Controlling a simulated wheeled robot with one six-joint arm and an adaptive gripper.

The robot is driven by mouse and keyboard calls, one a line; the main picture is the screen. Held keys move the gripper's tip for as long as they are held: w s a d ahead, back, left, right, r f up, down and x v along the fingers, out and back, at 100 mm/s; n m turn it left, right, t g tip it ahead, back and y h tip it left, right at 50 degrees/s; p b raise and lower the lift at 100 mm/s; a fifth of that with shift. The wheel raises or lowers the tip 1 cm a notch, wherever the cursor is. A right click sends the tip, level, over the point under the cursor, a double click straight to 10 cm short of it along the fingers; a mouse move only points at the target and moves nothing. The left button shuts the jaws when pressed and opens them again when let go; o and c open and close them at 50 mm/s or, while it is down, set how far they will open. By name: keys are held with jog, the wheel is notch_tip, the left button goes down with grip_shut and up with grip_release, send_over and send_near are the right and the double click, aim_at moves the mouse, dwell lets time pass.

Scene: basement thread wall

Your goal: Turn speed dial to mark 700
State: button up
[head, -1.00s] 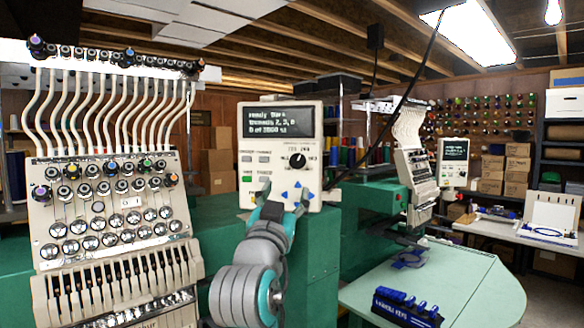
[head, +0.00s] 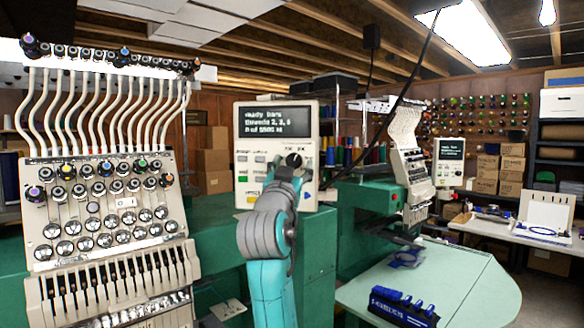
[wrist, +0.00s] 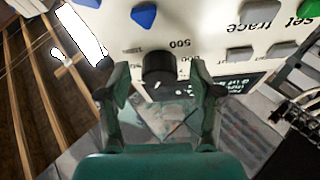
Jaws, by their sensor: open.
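The speed dial (head: 294,160) is a black round knob on the white control panel (head: 243,199), right of centre below the screen. In the wrist view the dial (wrist: 158,68) shows between my gripper's fingertips, with "500" printed beside it; other marks are too small or hidden. My gripper (wrist: 155,80) is open, one finger on each side of the dial. I cannot tell whether the fingers touch it.
The panel's screen (head: 276,122) shows text. Buttons such as the blue arrow (wrist: 144,15) and a grey key (wrist: 240,54) lie close to the dial. The embroidery head (head: 110,215) stands left; a green table (head: 460,280) with a blue tool holder (head: 402,305) is right.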

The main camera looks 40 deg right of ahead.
jog(key=c, duration=1.1)
jog(key=shift+c, duration=0.2)
jog(key=shift+n+t, duration=0.3)
jog(key=shift+n, duration=0.2)
jog(key=n+t+y, duration=0.1)
jog(key=n, duration=0.2)
jog(key=n+t+y, duration=0.1)
jog(key=n+y, duration=0.1)
jog(key=n, duration=0.1)
jog(key=shift+s+d+n+t, duration=0.2)
jog(key=shift+n+t, duration=0.1)
jog(key=shift+n, duration=0.1)
jog(key=n+y, duration=0.1)
jog(key=n, duration=0.2)
jog(key=n+t+y, duration=0.1)
jog(key=n+y, duration=0.1)
jog(key=n, duration=0.2)
jog(key=shift+s+r, duration=0.1)
jog(key=shift+d+n, duration=0.1)
jog(key=shift+n, duration=0.3)
